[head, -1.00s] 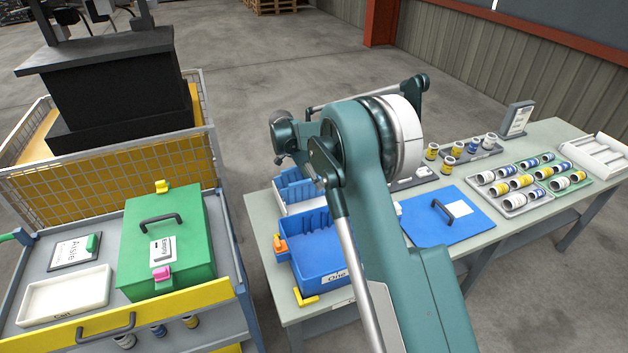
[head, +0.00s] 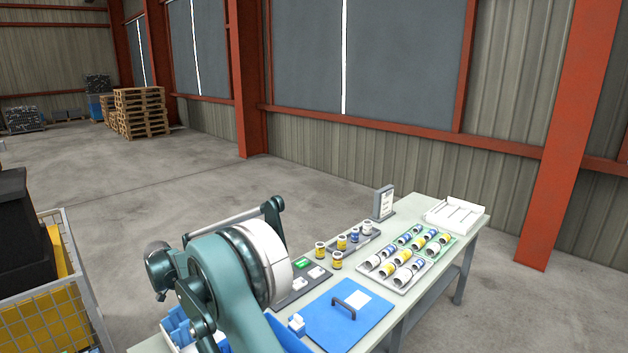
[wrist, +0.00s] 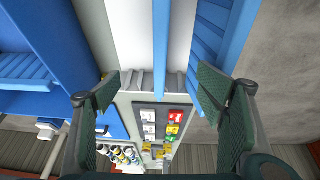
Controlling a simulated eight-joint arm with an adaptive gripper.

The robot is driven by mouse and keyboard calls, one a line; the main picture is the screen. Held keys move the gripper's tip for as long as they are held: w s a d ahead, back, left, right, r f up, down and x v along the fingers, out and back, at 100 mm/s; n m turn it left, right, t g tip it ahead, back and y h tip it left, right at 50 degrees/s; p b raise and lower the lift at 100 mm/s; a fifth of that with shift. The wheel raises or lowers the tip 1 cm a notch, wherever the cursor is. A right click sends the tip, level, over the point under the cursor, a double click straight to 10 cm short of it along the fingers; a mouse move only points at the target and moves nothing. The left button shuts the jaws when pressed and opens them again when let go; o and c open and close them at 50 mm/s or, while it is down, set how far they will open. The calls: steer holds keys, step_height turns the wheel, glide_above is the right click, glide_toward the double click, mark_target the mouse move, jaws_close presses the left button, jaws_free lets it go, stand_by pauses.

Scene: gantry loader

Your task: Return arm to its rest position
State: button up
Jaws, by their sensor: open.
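My gripper (wrist: 162,85) shows in the wrist view with its two dark green padded fingers spread wide apart. Nothing is between the fingertips, and white and blue bins lie beyond them. In the head view my teal arm (head: 236,292) rises at the lower left, over the near end of the workbench. My gripper's fingers cannot be made out in the head view.
The workbench carries a blue lid (head: 335,322) with a dark handle, trays of cans (head: 405,262), a sign (head: 384,202) and a white tray (head: 455,215). In the wrist view a dark panel (wrist: 161,112) holds coloured blocks. A mesh-sided cart (head: 60,300) stands left.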

step_height(320, 180, up, 3)
steer(key=shift+r+p, duration=0.1)
steer(key=shift+p, duration=1.1)
steer(key=shift+d+r, duration=0.2)
steer(key=shift+d, duration=0.1)
steer(key=s+d+r+n+y+b, duration=0.1)
steer(key=s+d+r+n, duration=0.1)
steer(key=d+r, duration=1.05)
steer(key=s+d+r+n+y+b, duration=0.1)
steer(key=s+d+r+b, duration=0.15)
steer(key=d+r, duration=0.95)
steer(key=s+d+r+n+t+y, duration=0.1)
steer(key=s+d, duration=0.6)
steer(key=d, duration=0.3)
steer(key=s+d+r+n+t, duration=0.1)
steer(key=s+d+r+n, duration=0.1)
steer(key=s+d, duration=0.65)
steer(key=s+d+f+n+t+b, duration=0.1)
steer(key=s+d+f, duration=0.3)
steer(key=s+d, duration=0.5)
steer(key=s+d+f+n+t+b, duration=0.1)
steer(key=s+d+f, duration=0.4)
steer(key=s+d, duration=0.5)
steer(key=s+n+b, duration=0.1)
steer(key=s, duration=0.4)
steer(key=shift+s, duration=0.25)
